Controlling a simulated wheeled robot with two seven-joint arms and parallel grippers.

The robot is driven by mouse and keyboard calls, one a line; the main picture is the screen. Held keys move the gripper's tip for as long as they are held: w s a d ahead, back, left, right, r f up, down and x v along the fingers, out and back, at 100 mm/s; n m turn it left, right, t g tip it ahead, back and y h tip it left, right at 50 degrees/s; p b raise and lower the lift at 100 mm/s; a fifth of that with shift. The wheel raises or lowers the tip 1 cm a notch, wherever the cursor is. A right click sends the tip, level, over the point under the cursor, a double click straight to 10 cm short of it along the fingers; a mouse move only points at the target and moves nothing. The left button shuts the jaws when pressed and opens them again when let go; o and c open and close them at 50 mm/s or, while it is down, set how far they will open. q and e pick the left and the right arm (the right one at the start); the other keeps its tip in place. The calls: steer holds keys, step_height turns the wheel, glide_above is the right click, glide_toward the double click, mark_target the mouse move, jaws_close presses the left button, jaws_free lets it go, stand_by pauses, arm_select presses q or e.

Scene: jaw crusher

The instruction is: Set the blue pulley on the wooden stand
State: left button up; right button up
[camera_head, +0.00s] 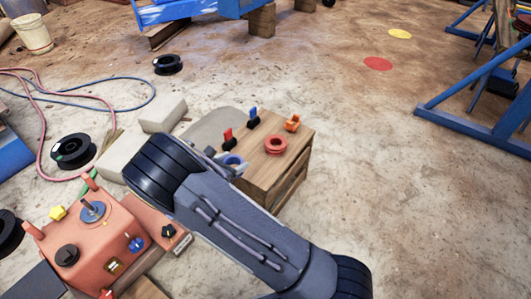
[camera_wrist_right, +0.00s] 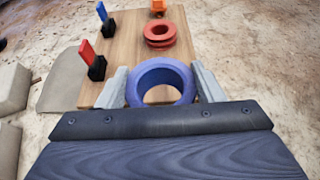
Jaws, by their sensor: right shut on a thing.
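The blue pulley (camera_wrist_right: 160,66) is a ring pinched between the two grey fingers of my right gripper (camera_wrist_right: 160,84), with its hole facing the camera. In the head view the blue pulley (camera_head: 233,160) shows small at the end of my right arm, partly hidden. The right gripper (camera_head: 228,160) is over the near left part of the wooden stand (camera_head: 270,178). The stand top shows through the pulley's hole; I cannot tell if the pulley touches it. My left gripper is not in view.
On the stand are a red pulley (camera_head: 276,145), an orange part (camera_head: 292,123), a blue-handled switch (camera_head: 253,118) and a red-handled switch (camera_head: 229,139). A red machine (camera_head: 95,245) stands at lower left. Open floor lies right of the stand.

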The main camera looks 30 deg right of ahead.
steer(key=w+d+f+b, duration=0.1)
steer(key=d+f, duration=0.2)
steer(key=w+d+f+b, duration=0.2)
steer(key=d+f, duration=0.1)
steer(key=d, duration=0.1)
steer(key=w+d+f+b, duration=0.2)
steer(key=d, duration=0.2)
steer(key=shift+d+f, duration=0.1)
steer(key=shift+f, duration=0.3)
steer(key=shift+d+f+b, duration=0.25)
steer(key=shift+b, duration=0.05)
step_height(320, 180, down, 4)
steer(key=shift+w+d+r+b, duration=0.15)
steer(key=shift+r+b, duration=0.1)
steer(key=shift+b, duration=0.85)
steer(key=shift+r, duration=0.1)
steer(key=o, duration=1.2)
steer(key=shift+o, duration=0.2)
